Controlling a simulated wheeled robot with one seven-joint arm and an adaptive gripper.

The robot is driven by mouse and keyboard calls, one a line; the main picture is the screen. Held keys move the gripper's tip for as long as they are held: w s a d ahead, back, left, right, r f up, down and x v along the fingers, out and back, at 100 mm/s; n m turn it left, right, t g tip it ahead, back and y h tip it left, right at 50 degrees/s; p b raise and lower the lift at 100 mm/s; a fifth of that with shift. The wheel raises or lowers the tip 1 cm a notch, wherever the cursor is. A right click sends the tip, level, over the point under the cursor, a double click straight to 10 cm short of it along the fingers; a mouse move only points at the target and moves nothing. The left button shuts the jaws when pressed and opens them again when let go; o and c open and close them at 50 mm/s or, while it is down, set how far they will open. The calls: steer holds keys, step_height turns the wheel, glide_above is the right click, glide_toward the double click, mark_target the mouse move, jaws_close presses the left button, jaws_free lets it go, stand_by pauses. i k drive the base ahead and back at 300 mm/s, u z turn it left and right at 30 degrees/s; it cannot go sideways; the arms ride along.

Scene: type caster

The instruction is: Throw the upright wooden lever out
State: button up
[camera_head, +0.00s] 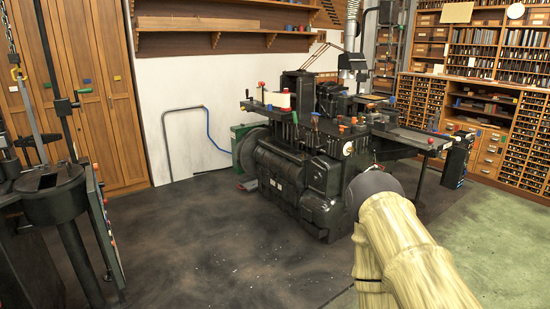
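A black type caster (300,175) stands in the middle of the room, a little back from me. Several small levers and knobs with red, orange, blue and green ends rise from its top. I cannot tell which of them, if any, is the upright wooden lever. My pale, sleeved arm reaches in from the lower right and ends in a dark grey round part in front of the machine's right side. No gripper fingers show. The arm hides part of the machine's lower right side and the floor there.
Type drawers and shelves (515,130) line the right wall. The dark floor (215,245) in front is clear.

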mark_target(315, 121)
steer(key=u, duration=0.05)
steer(key=i, duration=1.65)
steer(key=z, duration=0.3)
steer(key=i, duration=2.1)
steer(key=z, duration=0.4)
